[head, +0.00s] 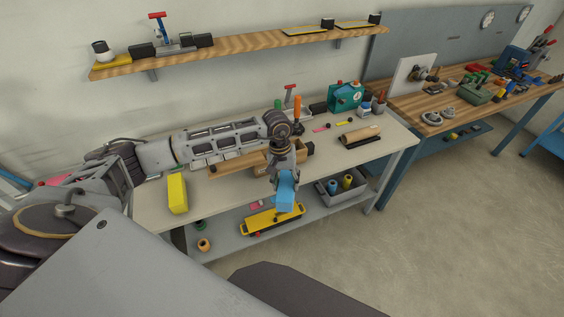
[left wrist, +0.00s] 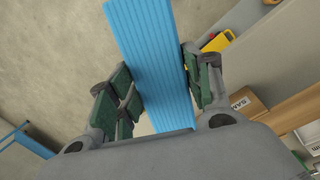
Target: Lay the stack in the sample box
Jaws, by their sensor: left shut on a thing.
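A blue stack (head: 286,192) with fine ridges hangs in my left gripper (head: 284,176), at the front edge of the light-topped bench. In the left wrist view the blue stack (left wrist: 152,60) lies lengthwise between the green-padded fingers of the left gripper (left wrist: 160,88), which are shut on it. A cardboard box with part of the lettering "SAM" (left wrist: 246,103) shows at the right of that view, beside the gripper; I take it for the sample box. In the head view a brown box (head: 262,160) is partly hidden behind my left arm. My right gripper is not in view.
A yellow block (head: 177,193) stands on the bench (head: 225,198) at left. A brown roll (head: 361,135), screwdrivers and a green device (head: 345,96) are to the right and back. A grey bin (head: 341,187) and a yellow tool (head: 270,220) are on the lower shelf.

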